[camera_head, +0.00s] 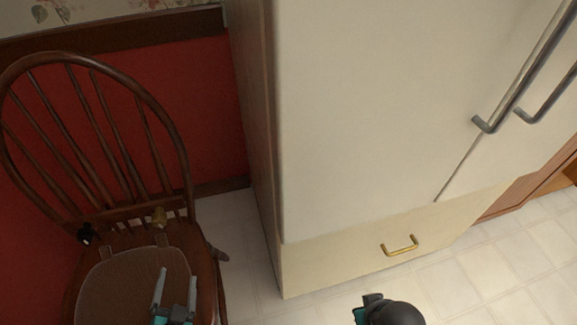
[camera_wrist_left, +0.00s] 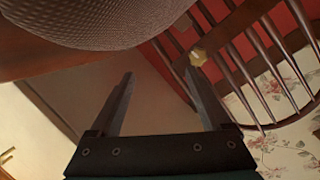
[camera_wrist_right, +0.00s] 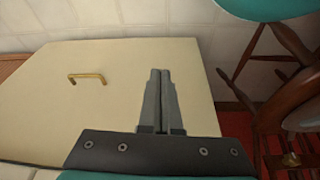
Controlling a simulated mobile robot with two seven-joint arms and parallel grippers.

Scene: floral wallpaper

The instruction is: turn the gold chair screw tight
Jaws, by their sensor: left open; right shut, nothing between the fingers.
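A wooden spindle-back chair (camera_head: 105,215) stands at the left of the head view. The gold screw (camera_head: 159,216) sits at the rear of its seat, by the foot of the backrest. It also shows in the left wrist view (camera_wrist_left: 198,57), beyond the right finger. My left gripper (camera_head: 177,273) is open and empty over the seat cushion (camera_head: 105,283), in front of the screw and apart from it. My right gripper (camera_wrist_right: 160,72) is shut and empty, away from the chair; in the head view only part of that arm shows at the bottom edge.
A large cream cabinet (camera_head: 370,110) with metal handles and a brass drawer pull (camera_head: 399,246) stands right of the chair. Tiled floor (camera_head: 470,275) is clear in front of it. A red wall is behind the chair.

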